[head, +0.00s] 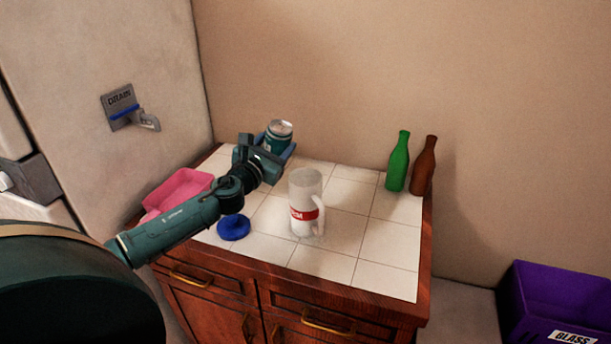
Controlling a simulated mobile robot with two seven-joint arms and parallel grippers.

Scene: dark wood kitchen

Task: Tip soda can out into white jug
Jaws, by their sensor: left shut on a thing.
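My right gripper is not in view.
A blue round lid-like object (234,227) lies left of the jug. A pink tray (180,189) sits at the left edge. A green bottle (398,162) and a brown bottle (424,167) stand back right. A purple glass bin (560,300) is lower right. The right front tiles are clear.

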